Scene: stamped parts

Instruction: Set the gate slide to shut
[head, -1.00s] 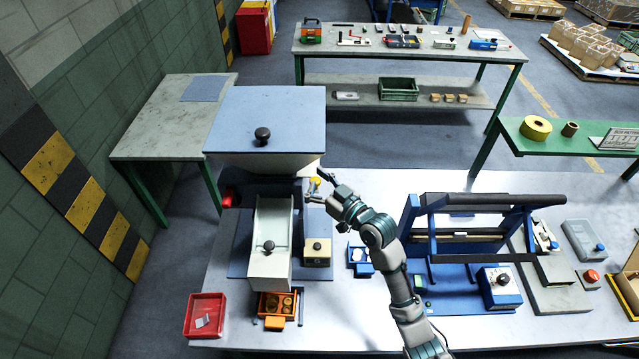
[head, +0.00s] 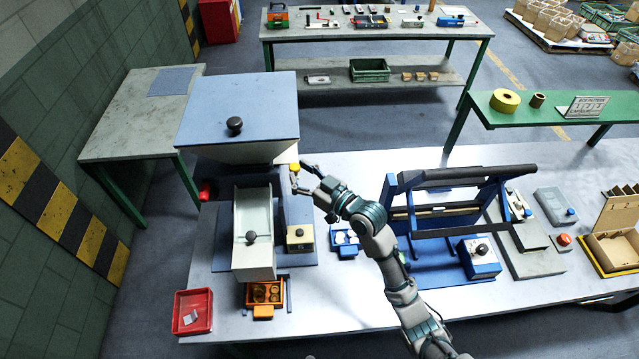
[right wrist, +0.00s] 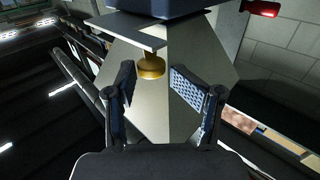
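The gate slide shows in the right wrist view as a flat grey plate (right wrist: 122,27) under the hopper body, with a yellow knob (right wrist: 151,66) hanging from it. In the head view the yellow knob (head: 295,168) is at the lower right edge of the hopper (head: 240,150). My right gripper (head: 298,174) is at the knob, its fingers spread. In the right wrist view the gripper (right wrist: 153,82) is open, with the knob between and slightly beyond the fingertips; I see no finger touching it. My left gripper is not in view.
Below the hopper is a pale chute (head: 253,215) with a black knob. A cream box (head: 300,238), an orange tray (head: 264,293) and a red tray (head: 193,311) are nearby. A blue-framed machine (head: 445,215) stands to the right of my arm. The table front is largely clear.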

